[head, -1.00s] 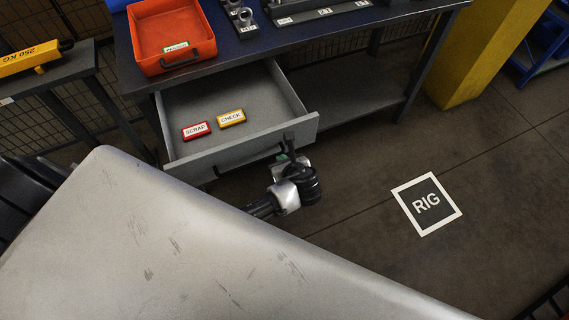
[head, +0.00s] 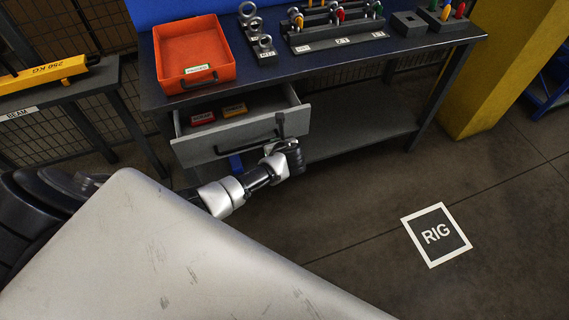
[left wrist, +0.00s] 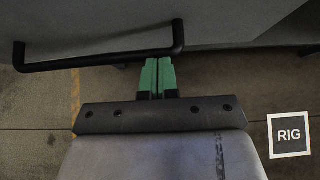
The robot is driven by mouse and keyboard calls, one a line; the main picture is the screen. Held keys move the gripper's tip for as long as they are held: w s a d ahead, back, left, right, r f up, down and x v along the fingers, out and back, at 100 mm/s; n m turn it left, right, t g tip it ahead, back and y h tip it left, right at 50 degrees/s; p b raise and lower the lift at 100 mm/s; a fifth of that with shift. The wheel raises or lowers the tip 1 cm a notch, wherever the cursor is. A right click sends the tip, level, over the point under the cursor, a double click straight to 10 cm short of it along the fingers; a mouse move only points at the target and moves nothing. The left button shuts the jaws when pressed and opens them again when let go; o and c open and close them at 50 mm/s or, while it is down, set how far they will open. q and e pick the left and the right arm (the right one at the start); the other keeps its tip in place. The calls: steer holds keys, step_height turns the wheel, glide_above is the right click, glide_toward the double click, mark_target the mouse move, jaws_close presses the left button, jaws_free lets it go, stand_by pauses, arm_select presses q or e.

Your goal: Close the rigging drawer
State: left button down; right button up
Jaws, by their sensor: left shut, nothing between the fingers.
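The rigging drawer (head: 225,141) is a grey drawer under the blue-topped bench. In the head view my left wrist (head: 285,158) is in front of the drawer's right side, and the fingertips are mostly hidden. My right gripper is not in view.
An orange tray (head: 195,84), a row of shackles (head: 258,30) and a rack with coloured pegs (head: 335,40) stand on the bench (head: 400,53). A yellow column (head: 486,90) is at right. The floor around the RIG mark (head: 436,235) is clear.

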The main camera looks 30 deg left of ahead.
arm_select(q)
steer(key=w+a+b, duration=0.1)
steer(key=w+a, duration=0.1)
steer(key=a, duration=0.1)
steer(key=w+a+b, duration=0.2)
steer(key=w+a, duration=0.1)
steer(key=w+a+b, duration=0.1)
steer(key=w+a, duration=0.2)
steer(key=a, duration=0.1)
steer(key=shift+w+f+b, duration=0.2)
steer(key=shift+f+b, duration=0.05)
steer(key=shift+b, duration=0.15)
steer(key=shift+w+a+r, duration=0.1)
steer(key=shift+w+a, duration=0.35)
steer(key=shift+a+r+b, duration=0.1)
steer(key=shift+r+b, duration=0.2)
steer(key=shift+w, duration=0.1)
steer(key=shift+r, duration=0.1)
